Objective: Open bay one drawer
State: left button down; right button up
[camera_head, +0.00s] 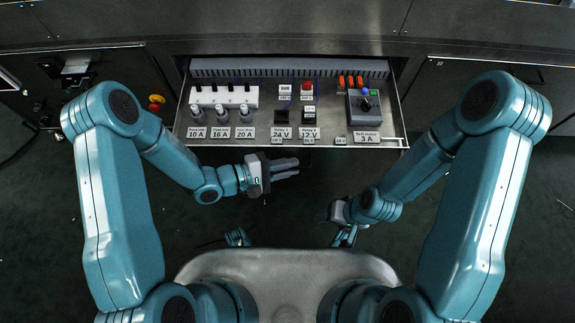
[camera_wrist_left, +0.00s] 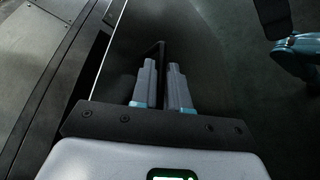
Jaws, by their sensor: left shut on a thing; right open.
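The drawer (camera_head: 330,145) is a shallow metal tray that stands out from the cabinet. It holds fuse holders, switches and a grey unit, with labels along its front. My left gripper (camera_head: 285,168) is just below its front edge. In the left wrist view its two grey fingers (camera_wrist_left: 160,85) are close together on a thin dark bar (camera_wrist_left: 160,52), apparently the drawer handle. The handle is mostly hidden in the head view. My right gripper (camera_head: 332,211) is open and empty, apart from the drawer, low and right of the left gripper; its fingertips are hard to make out.
Dark cabinet fronts (camera_head: 480,75) flank the drawer. A red and yellow knob (camera_head: 155,102) is on the left front. The dark floor (camera_head: 300,225) between my body and the drawer is clear.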

pick_arm(q)
jog(key=c, duration=1.5)
grip_release()
jog(key=p+v, duration=0.3)
jog(key=v, duration=1.3)
jog(key=shift+s+a, duration=0.1)
jog(key=shift+a, duration=0.05)
